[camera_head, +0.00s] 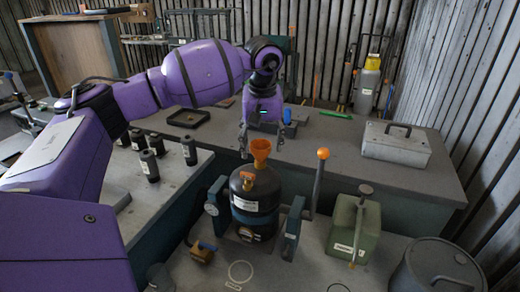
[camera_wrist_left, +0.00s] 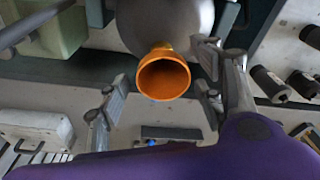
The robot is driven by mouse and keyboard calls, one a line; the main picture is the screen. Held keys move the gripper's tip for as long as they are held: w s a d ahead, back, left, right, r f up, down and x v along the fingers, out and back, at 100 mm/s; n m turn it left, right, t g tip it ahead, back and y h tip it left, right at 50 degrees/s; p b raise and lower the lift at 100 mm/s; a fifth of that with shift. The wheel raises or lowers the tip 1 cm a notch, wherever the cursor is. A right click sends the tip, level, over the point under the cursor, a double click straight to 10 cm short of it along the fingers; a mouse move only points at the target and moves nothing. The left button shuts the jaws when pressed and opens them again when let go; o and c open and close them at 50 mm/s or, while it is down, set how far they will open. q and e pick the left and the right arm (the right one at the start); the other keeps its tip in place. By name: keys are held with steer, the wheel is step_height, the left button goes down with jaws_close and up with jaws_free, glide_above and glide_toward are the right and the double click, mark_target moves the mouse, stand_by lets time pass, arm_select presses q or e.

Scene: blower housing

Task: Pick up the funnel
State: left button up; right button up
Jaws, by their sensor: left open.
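The orange funnel (camera_head: 261,150) stands upright on top of a dark rounded tank (camera_head: 256,196) in the head view. In the left wrist view the funnel (camera_wrist_left: 163,74) shows its open mouth, with its narrow end toward the tank (camera_wrist_left: 165,22). My left gripper (camera_head: 262,142) is open, pointing down just behind the funnel. In the wrist view its fingers (camera_wrist_left: 158,105) are apart, one on each side of the funnel's mouth, and no contact shows. My right gripper is in neither view.
A lever with an orange knob (camera_head: 323,154) rises right of the tank. A green can (camera_head: 354,229) and a grey drum (camera_head: 437,268) stand further right. A metal case (camera_head: 396,148) sits on the back bench. Several dark cylinders (camera_head: 149,166) stand at left.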

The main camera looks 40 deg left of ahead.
arm_select(q)
steer(key=shift+w+a+f, duration=0.1)
steer(key=shift+f, duration=0.7)
steer(key=c, duration=0.9)
steer(key=shift+r, duration=0.15)
